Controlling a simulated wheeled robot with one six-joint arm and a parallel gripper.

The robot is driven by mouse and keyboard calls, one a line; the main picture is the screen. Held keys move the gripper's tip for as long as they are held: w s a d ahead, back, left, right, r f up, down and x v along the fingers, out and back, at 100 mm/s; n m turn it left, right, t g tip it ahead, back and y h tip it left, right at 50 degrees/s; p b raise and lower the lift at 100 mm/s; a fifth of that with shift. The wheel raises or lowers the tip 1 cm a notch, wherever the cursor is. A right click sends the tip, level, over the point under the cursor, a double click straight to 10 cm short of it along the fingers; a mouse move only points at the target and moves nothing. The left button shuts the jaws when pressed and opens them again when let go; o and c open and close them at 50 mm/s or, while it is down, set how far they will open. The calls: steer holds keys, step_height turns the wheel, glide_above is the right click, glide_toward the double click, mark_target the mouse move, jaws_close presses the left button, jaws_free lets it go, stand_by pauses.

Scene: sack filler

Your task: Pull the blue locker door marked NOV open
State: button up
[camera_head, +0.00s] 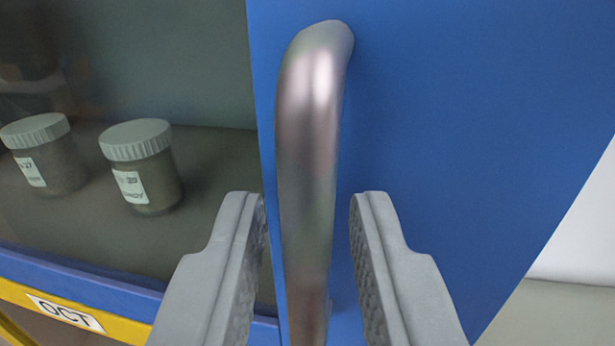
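The blue locker door (450,130) fills the right half of the view and stands ajar, its left edge clear of the locker's inside. No NOV mark shows on the part in view. A shiny metal bar handle (308,130) runs upright along the door's left edge. My gripper (308,210) is open, with one grey finger on each side of the handle. A gap shows between each finger and the handle, and the handle's lower end runs out of the picture.
Two lidded jars, one at the far left (48,160) and one nearer the door (142,170), stand on a dark shelf (90,215). Below is a blue and yellow edge with an OCT label (65,313). Pale wall and floor (570,310) show at the lower right.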

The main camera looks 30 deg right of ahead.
steer(key=shift+w+d, duration=0.15)
steer(key=shift+w, duration=0.05)
jaws_close()
